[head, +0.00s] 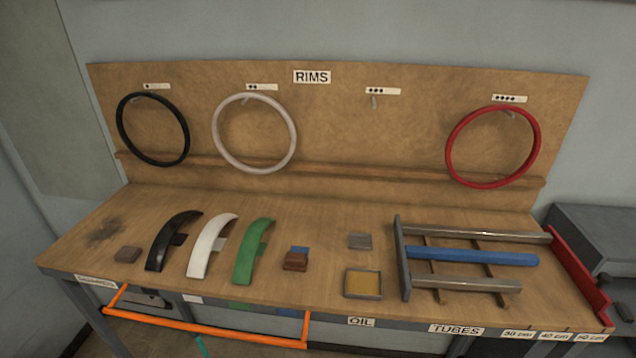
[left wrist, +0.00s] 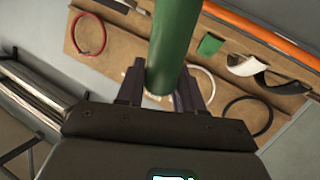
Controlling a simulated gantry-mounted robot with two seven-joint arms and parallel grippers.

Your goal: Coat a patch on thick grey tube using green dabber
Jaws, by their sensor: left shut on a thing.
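In the left wrist view my left gripper (left wrist: 160,92) is shut on a smooth green cylinder (left wrist: 174,45), the only thing here fitting the green dabber. Its upper part runs out of the picture, and no dabbing end shows. In the head view neither gripper shows. Two grey tubes lie on the rack at the right of the bench, one at the back (head: 490,234) and one at the front (head: 465,285). A thick blue tube (head: 472,256) lies between them. I cannot tell which grey tube is the thick one. No coated patch is visible on either.
A square tray with amber oil (head: 363,297) stands left of the rack, with a grey block (head: 360,241) behind it. Black (head: 165,240), white (head: 205,250) and green (head: 247,258) fenders stand further left. An orange bar (head: 200,330) runs along the bench front.

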